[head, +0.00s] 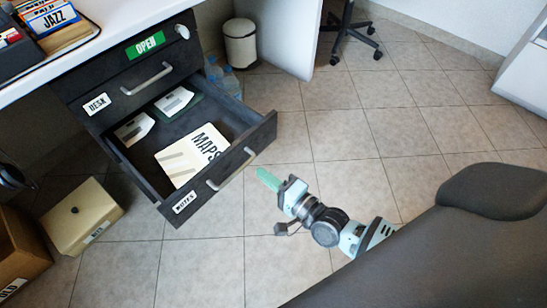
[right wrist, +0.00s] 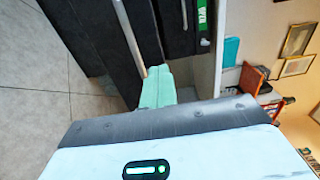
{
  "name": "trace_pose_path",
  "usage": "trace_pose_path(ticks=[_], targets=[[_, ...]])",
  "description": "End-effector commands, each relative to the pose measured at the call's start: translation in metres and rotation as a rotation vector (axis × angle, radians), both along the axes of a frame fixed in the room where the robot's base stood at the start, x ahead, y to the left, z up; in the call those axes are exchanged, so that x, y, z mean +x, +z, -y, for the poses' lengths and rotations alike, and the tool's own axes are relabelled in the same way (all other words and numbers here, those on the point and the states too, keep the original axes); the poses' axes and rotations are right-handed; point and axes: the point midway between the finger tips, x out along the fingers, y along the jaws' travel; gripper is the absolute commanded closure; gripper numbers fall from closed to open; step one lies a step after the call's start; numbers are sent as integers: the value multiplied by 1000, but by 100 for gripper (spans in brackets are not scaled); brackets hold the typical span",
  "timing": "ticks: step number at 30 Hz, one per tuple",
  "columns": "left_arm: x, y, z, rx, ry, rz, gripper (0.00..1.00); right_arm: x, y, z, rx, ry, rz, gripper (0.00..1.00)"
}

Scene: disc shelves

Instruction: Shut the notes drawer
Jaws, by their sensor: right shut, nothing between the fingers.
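The notes drawer (head: 262,133) is the lower drawer of a dark cabinet. It stands far pulled out, with a "NOTES" label and a pale bar handle (head: 231,170) on its front. Inside lie a "MAPS" folder (head: 192,155) and two smaller labelled white items. My right gripper (head: 267,178), with green fingers, is shut and empty, just in front of the drawer front, right of the handle. In the right wrist view the fingers (right wrist: 157,88) point at the dark drawer front (right wrist: 92,40), close to its handle (right wrist: 130,40). I cannot tell whether they touch. My left gripper is out of view.
A cream box (head: 82,217) and a cardboard box (head: 20,250) stand left on the floor. A dark chair back (head: 440,250) fills the lower right. Tiled floor is free right of the drawer.

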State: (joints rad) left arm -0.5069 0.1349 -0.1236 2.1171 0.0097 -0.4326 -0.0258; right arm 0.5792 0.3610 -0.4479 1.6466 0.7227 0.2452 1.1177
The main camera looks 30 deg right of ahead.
Motion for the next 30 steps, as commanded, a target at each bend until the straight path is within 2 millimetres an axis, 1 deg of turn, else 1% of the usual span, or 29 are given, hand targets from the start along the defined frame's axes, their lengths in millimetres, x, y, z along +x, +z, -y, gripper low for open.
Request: trace_pose_path(ticks=[1, 6, 9, 13, 19, 30], targets=[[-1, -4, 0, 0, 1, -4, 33, 11, -1, -4, 2, -2, 2, 100], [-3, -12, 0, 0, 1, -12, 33, 40, -2, -15, 2, -1, 0, 100], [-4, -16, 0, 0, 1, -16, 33, 55, -2, -20, 2, -1, 0, 100], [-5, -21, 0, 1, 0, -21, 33, 71, -2, -26, 2, 0, -1, 100], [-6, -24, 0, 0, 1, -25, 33, 83, -1, -30, 1, 0, -1, 100], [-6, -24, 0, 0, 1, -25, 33, 84, -1, -31, 0, 0, -1, 100]])
